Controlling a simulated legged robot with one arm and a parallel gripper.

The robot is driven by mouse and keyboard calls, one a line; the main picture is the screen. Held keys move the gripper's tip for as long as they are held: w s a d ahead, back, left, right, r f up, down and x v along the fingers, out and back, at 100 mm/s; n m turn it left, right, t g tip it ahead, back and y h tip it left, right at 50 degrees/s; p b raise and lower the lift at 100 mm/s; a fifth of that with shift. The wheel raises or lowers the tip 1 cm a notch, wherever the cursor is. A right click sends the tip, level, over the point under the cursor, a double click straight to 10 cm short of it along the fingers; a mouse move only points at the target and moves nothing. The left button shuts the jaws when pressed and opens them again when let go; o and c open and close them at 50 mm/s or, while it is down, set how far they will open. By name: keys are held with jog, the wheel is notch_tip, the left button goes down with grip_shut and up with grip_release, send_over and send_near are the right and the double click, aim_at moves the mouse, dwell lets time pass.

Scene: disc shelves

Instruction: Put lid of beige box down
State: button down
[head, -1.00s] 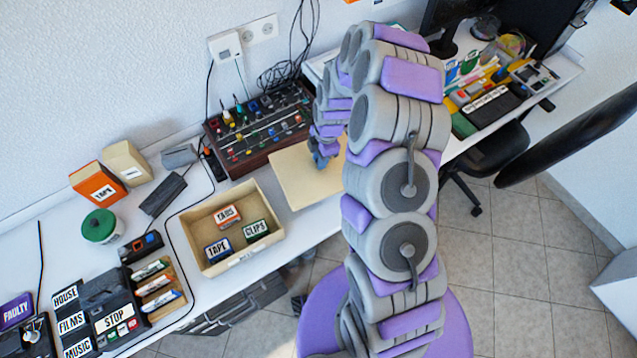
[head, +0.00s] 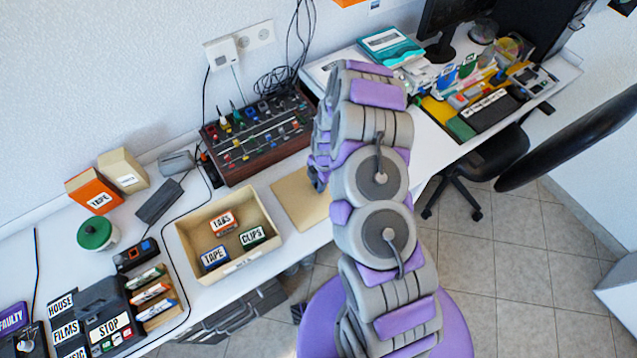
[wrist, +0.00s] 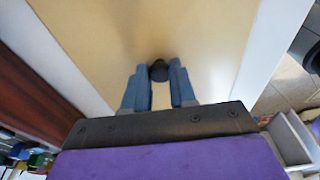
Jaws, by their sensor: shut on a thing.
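The lid (head: 300,203) is a flat beige panel beside the open beige box (head: 187,237), to its right, at the white table's front edge. In the wrist view the lid (wrist: 160,28) fills the middle, with a dark round knob (wrist: 158,71) on it. My gripper (wrist: 158,85) has its two blue fingers on either side of the knob, shut on it. In the head view my arm hides the gripper and the lid's right part. The lid looks flat and low over the table; whether it touches the table I cannot tell.
The box holds several labelled small blocks, among them TABS (head: 222,221) and CLIPS (head: 253,237). A mixer with coloured knobs (head: 258,135) stands behind the lid. A black chair (head: 470,170) is at the right. Stationery crowds the table's far right end.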

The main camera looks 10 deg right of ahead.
jog(key=shift+a+f, duration=0.1)
jog(key=shift+a, duration=0.45)
jog(key=c, duration=1.1)
grip_release()
jog(key=shift+o, duration=0.9)
jog(key=shift+d, duration=0.4)
